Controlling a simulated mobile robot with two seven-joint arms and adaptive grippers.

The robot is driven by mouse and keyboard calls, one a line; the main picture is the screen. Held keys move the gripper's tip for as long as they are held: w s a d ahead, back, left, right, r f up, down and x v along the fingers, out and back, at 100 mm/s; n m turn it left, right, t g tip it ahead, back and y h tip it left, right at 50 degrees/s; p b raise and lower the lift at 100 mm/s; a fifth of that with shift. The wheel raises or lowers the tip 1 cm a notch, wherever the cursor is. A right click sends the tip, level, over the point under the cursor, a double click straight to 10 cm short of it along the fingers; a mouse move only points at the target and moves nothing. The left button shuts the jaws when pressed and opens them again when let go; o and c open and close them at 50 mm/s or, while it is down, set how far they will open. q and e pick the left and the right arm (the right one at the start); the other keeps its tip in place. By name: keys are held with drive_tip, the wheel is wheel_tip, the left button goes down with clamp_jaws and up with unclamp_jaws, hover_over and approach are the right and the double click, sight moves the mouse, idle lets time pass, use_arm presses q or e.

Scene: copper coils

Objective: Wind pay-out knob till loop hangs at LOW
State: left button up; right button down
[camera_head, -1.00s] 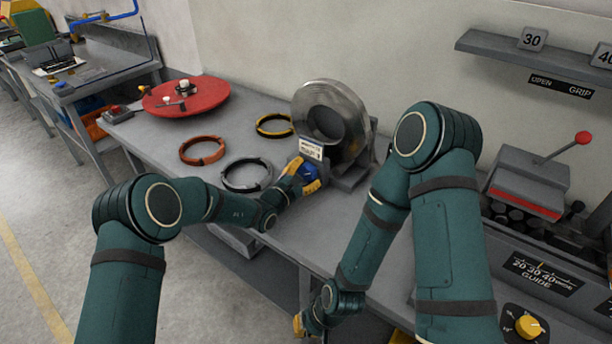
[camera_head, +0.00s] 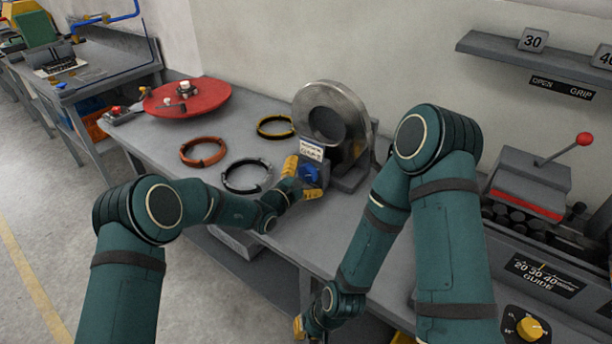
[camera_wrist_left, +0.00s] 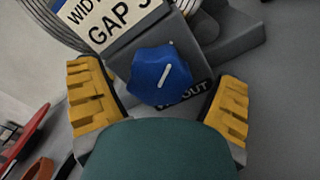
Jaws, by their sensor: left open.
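The pay-out knob (camera_head: 309,174) is blue and sits on the front of a grey unit below a white sign. In the left wrist view the knob (camera_wrist_left: 158,78) has a white pointer line slanting up to the right, and a partly hidden label reads "OUT". My left gripper (camera_head: 301,180) is open, its yellow fingers on either side of the knob; in the wrist view there is a gap on both sides. My right gripper (camera_head: 304,328) hangs low at the bottom of the head view, its fingers mostly hidden. I cannot make out the hanging loop or a LOW mark.
A large metal ring (camera_head: 356,104) stands behind the knob. Orange (camera_head: 187,160), black-and-white (camera_head: 229,183) and yellow-black (camera_head: 262,132) rings lie on the bench to the left. A red turntable (camera_head: 215,98) is farther left. A red-knobbed lever unit (camera_head: 530,180) stands right.

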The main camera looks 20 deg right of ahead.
use_arm(q)
drive_tip(key=v, duration=1.2)
drive_tip(key=shift+s, duration=0.1)
